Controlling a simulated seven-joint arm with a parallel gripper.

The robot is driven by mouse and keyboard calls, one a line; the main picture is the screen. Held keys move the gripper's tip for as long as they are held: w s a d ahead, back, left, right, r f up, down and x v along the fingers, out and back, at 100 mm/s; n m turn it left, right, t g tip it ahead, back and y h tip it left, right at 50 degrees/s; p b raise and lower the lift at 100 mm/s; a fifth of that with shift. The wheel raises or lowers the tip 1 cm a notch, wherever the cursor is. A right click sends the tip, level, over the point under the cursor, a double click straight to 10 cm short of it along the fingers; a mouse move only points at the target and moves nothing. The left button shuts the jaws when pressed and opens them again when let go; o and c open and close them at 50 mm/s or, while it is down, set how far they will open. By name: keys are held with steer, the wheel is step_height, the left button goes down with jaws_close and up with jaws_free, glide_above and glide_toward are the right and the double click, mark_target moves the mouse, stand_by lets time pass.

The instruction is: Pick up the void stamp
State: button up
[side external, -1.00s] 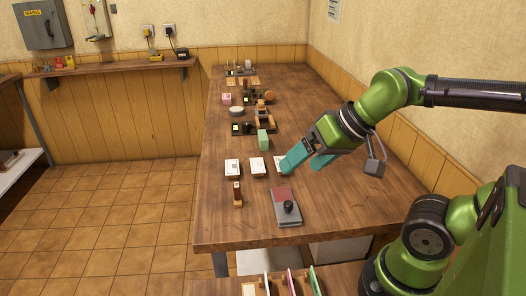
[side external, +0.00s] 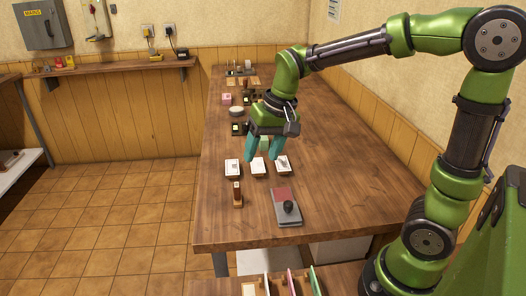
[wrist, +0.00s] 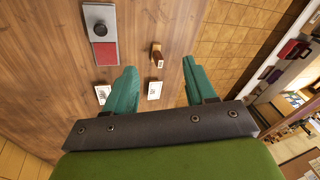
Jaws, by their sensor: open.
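A small stamp with a brown wooden body (side external: 237,194) stands upright on the wooden table, left of the ink pad. I cannot read any word on it, so I cannot confirm it is the void stamp. It also shows in the wrist view (wrist: 157,56), between and beyond my fingertips. My gripper (side external: 262,158) has teal fingers, open and empty, pointing down above the row of white-topped blocks. It is farther back on the table than the stamp and touches nothing that I can see. In the wrist view the two fingers (wrist: 159,68) are spread wide.
Three white-topped blocks (side external: 232,168) stand in a row behind the stamp. A grey ink pad (side external: 288,213) with a red pad and black knob lies to its right. A pale green block and more items stand farther back. The table's left edge is close to the stamp.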

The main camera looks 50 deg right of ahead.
mark_target(236, 185)
steer(key=w+d+f+m+g+h, duration=0.1)
steer(key=w+d+f+m+g, duration=0.1)
steer(key=w, duration=0.4)
steer(key=w+d+f+m+g, duration=0.1)
steer(key=w+f+m, duration=0.1)
steer(key=w, duration=0.4)
steer(key=f, duration=1)
steer(key=shift+s+d+f, duration=0.1)
steer(key=shift+s+f, duration=0.1)
steer(key=shift+f, duration=0.1)
steer(key=shift+w+f, duration=0.1)
steer(key=shift+f, duration=2.8)
jaws_close()
